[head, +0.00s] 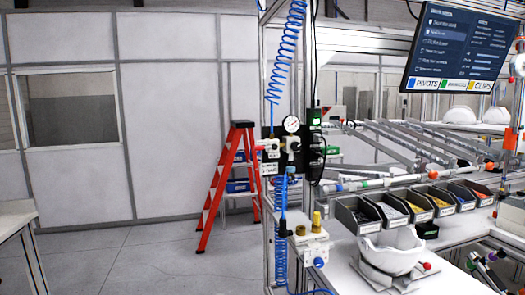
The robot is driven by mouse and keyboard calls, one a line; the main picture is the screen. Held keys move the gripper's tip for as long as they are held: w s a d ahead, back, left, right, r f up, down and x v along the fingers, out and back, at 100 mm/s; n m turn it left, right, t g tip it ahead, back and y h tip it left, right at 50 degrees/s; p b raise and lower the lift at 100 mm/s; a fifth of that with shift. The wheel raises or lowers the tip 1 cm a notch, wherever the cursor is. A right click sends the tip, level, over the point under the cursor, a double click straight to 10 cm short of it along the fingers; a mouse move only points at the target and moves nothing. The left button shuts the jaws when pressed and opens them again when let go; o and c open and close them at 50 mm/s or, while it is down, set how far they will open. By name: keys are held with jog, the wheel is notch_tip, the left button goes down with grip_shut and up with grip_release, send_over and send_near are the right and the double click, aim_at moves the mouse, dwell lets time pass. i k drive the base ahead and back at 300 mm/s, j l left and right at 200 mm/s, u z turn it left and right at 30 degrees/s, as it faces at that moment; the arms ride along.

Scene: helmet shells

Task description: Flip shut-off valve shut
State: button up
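An air-supply unit with a round pressure gauge (291,124) is mounted on the metal post of the workstation, in the middle of the head view. A dark block with white labels (271,155) sits at its left, with a small red part (259,148) sticking out. Below, a white block (312,246) carries brass fittings (316,221) and a blue round part (319,262). I cannot tell which of these small parts is the shut-off valve, nor its handle position. My gripper is not in view.
Blue coiled hoses (287,50) hang above and below the unit. A red stepladder (222,185) stands behind it. Parts bins (408,208) and a white helmet shell (391,252) are at right, below a screen (455,45). Open floor (150,260) lies at left.

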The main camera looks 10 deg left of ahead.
aim_at(259, 148)
jog(key=i+j+z, duration=0.1)
jog(key=i, duration=0.35)
jog(key=i+j+z, duration=0.1)
jog(key=i, duration=0.35)
jog(key=i+j+z, duration=0.1)
jog(key=i+j, duration=0.15)
jog(key=i, duration=0.2)
jog(key=i+j, duration=0.2)
jog(key=i, duration=0.2)
jog(key=i+j+z, duration=0.15)
jog(key=i, duration=0.3)
jog(key=j, duration=0.1)
